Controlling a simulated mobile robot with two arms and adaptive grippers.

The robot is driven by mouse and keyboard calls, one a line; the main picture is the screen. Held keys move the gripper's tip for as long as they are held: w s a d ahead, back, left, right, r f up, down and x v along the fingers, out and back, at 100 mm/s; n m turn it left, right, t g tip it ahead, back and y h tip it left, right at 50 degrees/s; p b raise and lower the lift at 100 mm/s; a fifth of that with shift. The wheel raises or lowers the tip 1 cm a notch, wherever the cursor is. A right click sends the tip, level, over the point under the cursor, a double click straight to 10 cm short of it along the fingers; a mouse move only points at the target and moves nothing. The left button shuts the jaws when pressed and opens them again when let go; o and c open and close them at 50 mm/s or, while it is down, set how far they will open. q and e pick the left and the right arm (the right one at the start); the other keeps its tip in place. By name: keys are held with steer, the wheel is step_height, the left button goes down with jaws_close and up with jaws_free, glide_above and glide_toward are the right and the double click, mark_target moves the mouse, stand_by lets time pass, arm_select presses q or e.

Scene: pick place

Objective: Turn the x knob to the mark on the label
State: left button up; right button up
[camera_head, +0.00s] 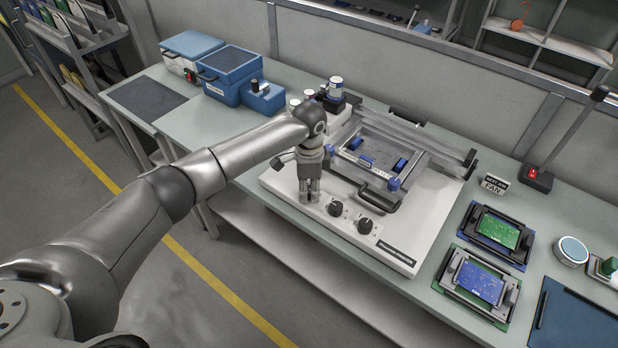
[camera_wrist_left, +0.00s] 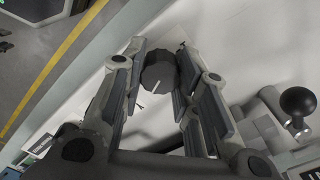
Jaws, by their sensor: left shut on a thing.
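A white stencil printer (camera_head: 285,182) stands on the bench with a row of dark knobs on its front. My left gripper (camera_head: 310,196) points down over the left end of this row and hides the leftmost knob in the head view. In the left wrist view, a dark faceted knob (camera_wrist_left: 158,72) with a white pointer line sits between the fingers of my left gripper (camera_wrist_left: 161,52), which is shut on it. Two other knobs, a middle one (camera_head: 336,208) and a right one (camera_head: 365,225), are free. I cannot read the knob labels or make out the mark. My right gripper is not in view.
A framed tray with blue clamps (camera_head: 365,160) and a front handle lies on the printer, right behind the knobs. Blue boxes (camera_head: 232,72) stand at the back left.

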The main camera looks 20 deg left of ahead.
mark_target(309, 189)
arm_select(q)
steer(key=n+p, duration=0.6)
steer(key=shift+s+r+n, duration=0.1)
steer(key=shift+r+n, duration=0.05)
steer(key=shift+n, duration=0.15)
steer(key=n+p, duration=0.3)
steer(key=n, duration=0.1)
steer(key=shift+n+p, duration=0.6)
steer(key=shift+n, duration=0.5)
steer(key=shift+f, duration=0.2)
steer(key=o, duration=1)
steer(key=shift+r, duration=0.1)
step_height(309, 189, up, 12)
steer(key=shift+f, duration=0.1)
